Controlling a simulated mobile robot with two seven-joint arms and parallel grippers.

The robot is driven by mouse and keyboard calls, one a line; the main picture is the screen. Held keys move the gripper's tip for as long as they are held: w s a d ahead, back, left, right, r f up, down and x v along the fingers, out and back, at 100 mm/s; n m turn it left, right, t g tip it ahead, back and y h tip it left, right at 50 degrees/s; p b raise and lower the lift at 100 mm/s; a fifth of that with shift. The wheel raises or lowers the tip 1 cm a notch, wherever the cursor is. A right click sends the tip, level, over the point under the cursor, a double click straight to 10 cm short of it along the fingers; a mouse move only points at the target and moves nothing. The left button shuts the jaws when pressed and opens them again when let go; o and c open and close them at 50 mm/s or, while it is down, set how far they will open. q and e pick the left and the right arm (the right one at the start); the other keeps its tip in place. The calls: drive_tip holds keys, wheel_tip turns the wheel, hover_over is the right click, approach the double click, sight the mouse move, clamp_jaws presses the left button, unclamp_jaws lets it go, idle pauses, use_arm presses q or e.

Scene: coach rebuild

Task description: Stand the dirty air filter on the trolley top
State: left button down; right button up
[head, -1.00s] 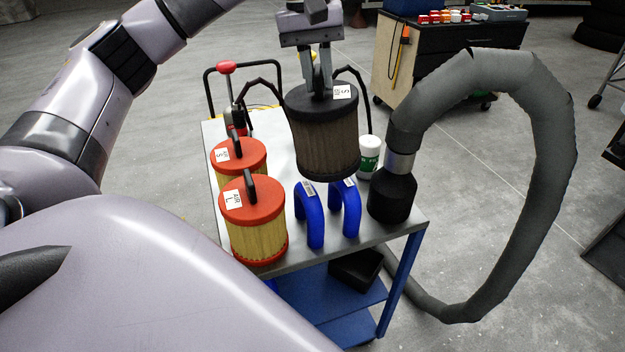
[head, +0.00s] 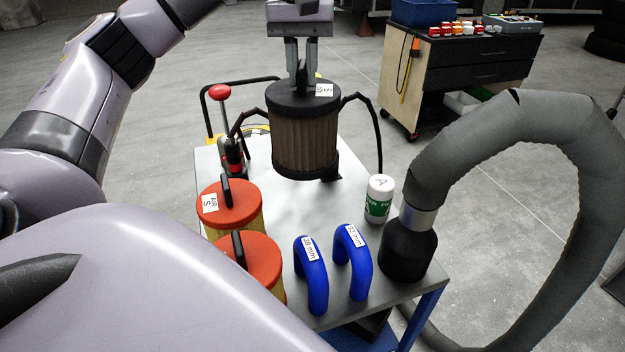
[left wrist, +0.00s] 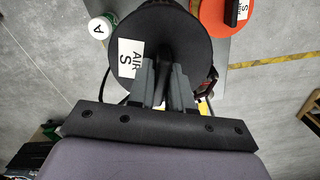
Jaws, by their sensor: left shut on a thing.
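The dirty air filter (head: 304,140) is a dark, brownish pleated cylinder with black end caps and a white label. My left gripper (head: 301,76) is shut on the handle on its top cap and holds it upright over the far part of the trolley top (head: 262,193). I cannot tell whether its base touches the top. In the left wrist view the filter's black cap (left wrist: 150,35), with its "AIR S" label, lies under the gripper fingers (left wrist: 165,75). My right gripper is not in view.
Two clean filters with red caps (head: 229,203) stand at the left. Two blue bent hoses (head: 353,262), a white bottle (head: 379,199) and the black nozzle (head: 408,252) of a grey duct stand front and right. A red-knobbed tool (head: 220,92) stands behind left. The middle is bare.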

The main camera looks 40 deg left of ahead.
sight(302, 113)
use_arm(q)
wheel_tip(302, 113, down, 20)
drive_tip(key=shift+r, duration=0.15)
drive_tip(key=c, duration=1)
unclamp_jaws()
drive_tip(key=shift+s, duration=0.1)
drive_tip(key=shift+c, duration=0.2)
drive_tip(key=shift+r, duration=0.1)
wheel_tip(302, 113, up, 12)
drive_tip(key=shift+f, duration=0.1)
idle(0.6)
